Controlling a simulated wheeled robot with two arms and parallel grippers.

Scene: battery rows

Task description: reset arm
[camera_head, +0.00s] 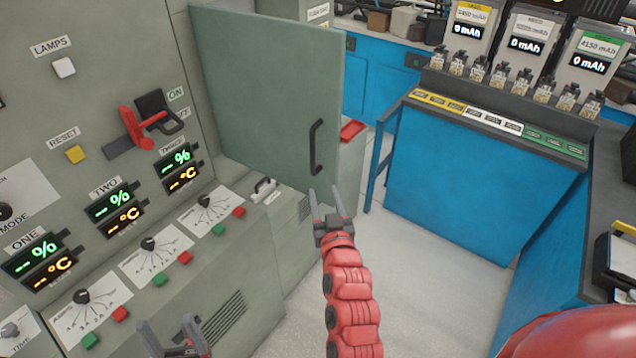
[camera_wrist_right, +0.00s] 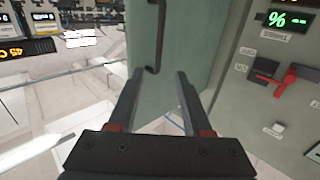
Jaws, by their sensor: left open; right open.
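My right gripper (camera_head: 326,193) is open and empty, just below the black handle (camera_head: 316,147) of the open grey-green cabinet door (camera_head: 265,90). In the right wrist view, my right gripper's fingers (camera_wrist_right: 159,78) are spread, with the door (camera_wrist_right: 185,55) behind them.
The grey control panel (camera_head: 100,215) with dials, displays and a red lever (camera_head: 130,130) fills the left. A blue workbench (camera_head: 470,170) with a row of batteries and mAh displays stands at the back right. The pale floor (camera_head: 430,270) between them is clear.

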